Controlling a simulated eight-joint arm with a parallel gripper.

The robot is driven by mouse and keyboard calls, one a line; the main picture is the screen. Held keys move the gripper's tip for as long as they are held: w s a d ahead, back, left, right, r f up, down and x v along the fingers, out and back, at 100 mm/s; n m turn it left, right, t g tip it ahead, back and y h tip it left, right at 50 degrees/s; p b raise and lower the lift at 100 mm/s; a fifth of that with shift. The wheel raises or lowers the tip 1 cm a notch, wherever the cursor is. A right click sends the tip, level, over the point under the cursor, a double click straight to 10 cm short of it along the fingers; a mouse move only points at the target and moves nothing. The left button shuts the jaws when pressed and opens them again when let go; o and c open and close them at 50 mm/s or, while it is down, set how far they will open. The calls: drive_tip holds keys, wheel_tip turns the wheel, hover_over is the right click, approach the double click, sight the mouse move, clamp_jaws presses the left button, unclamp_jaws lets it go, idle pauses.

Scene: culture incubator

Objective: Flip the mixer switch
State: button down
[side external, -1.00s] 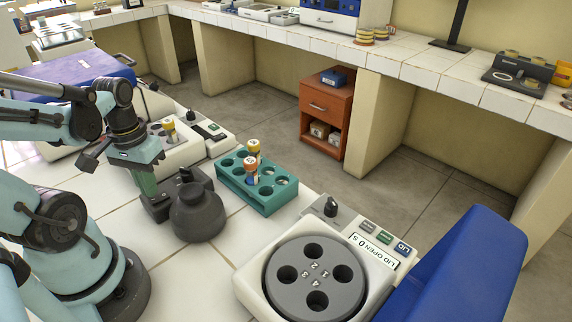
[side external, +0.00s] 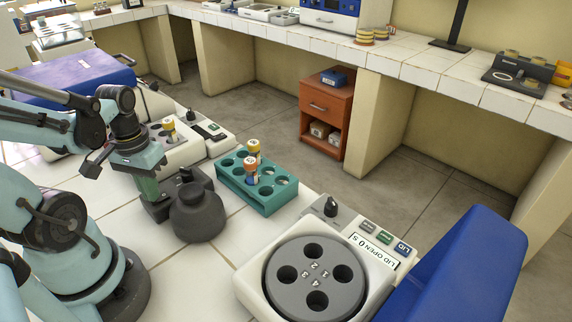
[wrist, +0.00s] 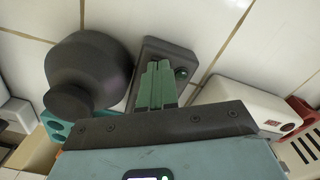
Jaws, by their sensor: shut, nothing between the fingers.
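The dark grey mixer (side external: 199,222) stands on the white tiled bench, with a round bulbous body and a boxy part beside it. In the wrist view the bulbous body (wrist: 90,62) is at the left and the dark boxy part (wrist: 165,47) is at top centre. A small round switch or knob (wrist: 181,73) shows on the boxy part, just right of my fingers. My gripper (side external: 149,196) has green fingers, shut and empty, pointing down over the boxy part. The fingertips also show in the wrist view (wrist: 159,66). I cannot tell whether they touch it.
A teal tube rack (side external: 257,197) with capped tubes stands right of the mixer. A centrifuge (side external: 255,285) with its blue lid (side external: 470,262) open is at front right. Another white device (side external: 190,150) stands behind the mixer. Bare tiles lie in front of the mixer.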

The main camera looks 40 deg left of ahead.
drive_tip(key=shift+f, duration=0.2)
drive_tip(key=shift+r, duration=3.55)
drive_tip(key=w+d+m+t, duration=0.1)
drive_tip(key=w, duration=0.1)
drive_tip(key=w+d+m+t, duration=0.1)
drive_tip(key=w, duration=0.1)
drive_tip(key=w+d+m+t+y, duration=0.1)
drive_tip(key=w, duration=0.1)
drive_tip(key=shift+w+d, duration=0.35)
drive_tip(key=shift+w, duration=0.05)
drive_tip(key=w+d+r+m+t+h, duration=0.1)
drive_tip(key=w+d+r+m+t, duration=0.1)
drive_tip(key=w+d, duration=0.4)
drive_tip(key=shift+d+m+t, duration=0.5)
drive_tip(key=shift+d+t, duration=0.2)
drive_tip(key=shift+t, duration=0.4)
